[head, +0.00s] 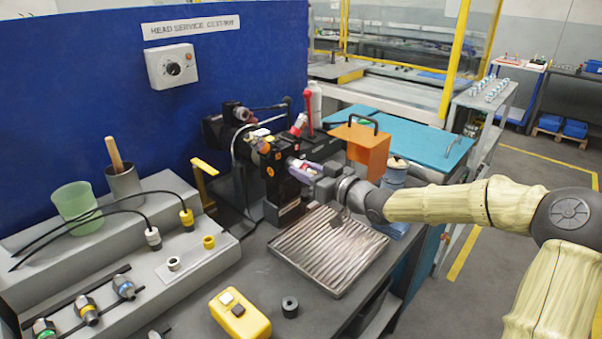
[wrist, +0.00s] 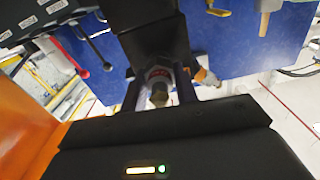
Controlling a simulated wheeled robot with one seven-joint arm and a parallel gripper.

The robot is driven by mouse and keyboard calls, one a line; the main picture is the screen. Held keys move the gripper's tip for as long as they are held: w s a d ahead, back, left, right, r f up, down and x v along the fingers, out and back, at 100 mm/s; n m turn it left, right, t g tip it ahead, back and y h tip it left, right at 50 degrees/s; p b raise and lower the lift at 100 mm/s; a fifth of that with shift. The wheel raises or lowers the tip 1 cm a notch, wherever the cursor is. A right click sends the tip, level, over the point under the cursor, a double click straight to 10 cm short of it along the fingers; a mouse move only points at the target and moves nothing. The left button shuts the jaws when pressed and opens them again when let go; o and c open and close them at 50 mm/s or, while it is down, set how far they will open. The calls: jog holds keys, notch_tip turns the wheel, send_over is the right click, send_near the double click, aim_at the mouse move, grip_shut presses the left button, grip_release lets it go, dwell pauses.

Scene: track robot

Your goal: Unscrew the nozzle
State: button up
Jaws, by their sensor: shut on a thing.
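My gripper (head: 300,167) reaches in from the right to the front of the dark machine head (head: 272,165) on the bench. In the wrist view its two dark fingers (wrist: 160,90) stand on either side of the nozzle (wrist: 158,76) and are shut on it. In the head view the fingers and wrist cover most of the nozzle.
A ribbed metal tray (head: 330,250) lies below the arm. An orange box (head: 368,148) stands close behind the wrist. A grey rack (head: 180,275) with fittings is at left, near a yellow box (head: 240,315) and a black ring (head: 290,307). A blue panel (head: 90,110) stands behind.

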jog(key=shift+n, duration=0.4)
jog(key=shift+f+n+b, duration=0.1)
jog(key=shift+n+b, duration=0.3)
jog(key=shift+b, duration=0.05)
jog(key=shift+n+b, duration=1.8)
jog(key=shift+n, duration=0.7)
jog(key=o, duration=1.2)
jog(key=shift+c, duration=0.2)
jog(key=shift+d, duration=0.15)
jog(key=p+v, duration=0.3)
jog(key=v, duration=1.4)
jog(key=shift+s, duration=0.15)
